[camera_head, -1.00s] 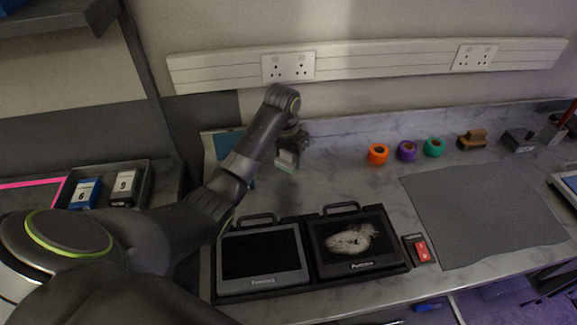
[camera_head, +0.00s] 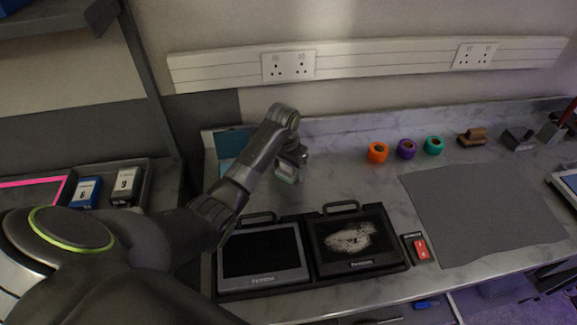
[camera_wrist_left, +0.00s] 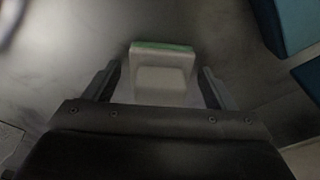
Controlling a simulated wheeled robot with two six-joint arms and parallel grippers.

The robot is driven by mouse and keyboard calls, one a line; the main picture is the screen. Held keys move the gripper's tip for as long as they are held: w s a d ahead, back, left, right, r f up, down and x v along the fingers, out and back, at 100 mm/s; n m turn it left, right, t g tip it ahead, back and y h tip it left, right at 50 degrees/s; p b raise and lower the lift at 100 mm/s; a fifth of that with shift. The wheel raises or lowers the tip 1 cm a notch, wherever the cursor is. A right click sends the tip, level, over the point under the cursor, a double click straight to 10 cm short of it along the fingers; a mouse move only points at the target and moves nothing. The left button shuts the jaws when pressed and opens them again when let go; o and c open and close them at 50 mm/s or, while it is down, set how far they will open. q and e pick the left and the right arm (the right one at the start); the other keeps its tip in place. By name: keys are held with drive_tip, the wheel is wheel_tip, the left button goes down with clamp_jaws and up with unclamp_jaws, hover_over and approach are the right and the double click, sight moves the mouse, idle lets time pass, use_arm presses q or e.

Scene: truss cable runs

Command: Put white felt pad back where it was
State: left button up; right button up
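The white felt pad (camera_head: 286,174) is a small pale block with a green strip along one edge. It is at my left gripper (camera_head: 289,168), over the back left of the marble worktop. In the left wrist view the pad (camera_wrist_left: 160,75) sits between the two dark fingers (camera_wrist_left: 160,82), with its green edge facing away. Narrow dark gaps show beside it, but it has moved along with the gripper, so the gripper appears shut on it. I cannot tell if the pad touches the worktop. My right gripper is not in view.
Two framed screens (camera_head: 262,252) stand in a black tray in front, with a red switch (camera_head: 420,249) beside them. A blue-teal item (camera_head: 232,143) lies left of the gripper. Orange, purple and green rolls (camera_head: 378,152) stand right. A grey mat (camera_head: 485,215) covers the right side.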

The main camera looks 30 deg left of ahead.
sight(286, 164)
use_arm(q)
drive_tip(key=shift+r, duration=0.6)
drive_tip(key=r, duration=0.3)
drive_tip(key=r+b, duration=0.1)
drive_tip(key=r, duration=0.1)
drive_tip(key=shift+s+a+r, duration=0.1)
drive_tip(key=shift+s+r, duration=0.05)
drive_tip(key=shift+s, duration=0.15)
drive_tip(key=r, duration=0.1)
drive_tip(key=r+p, duration=0.1)
drive_tip(key=r, duration=0.1)
drive_tip(key=r+p, duration=0.1)
drive_tip(key=r, duration=0.1)
drive_tip(key=shift+s, duration=0.35)
drive_tip(key=shift+r+p, duration=0.4)
drive_tip(key=shift+p, duration=0.2)
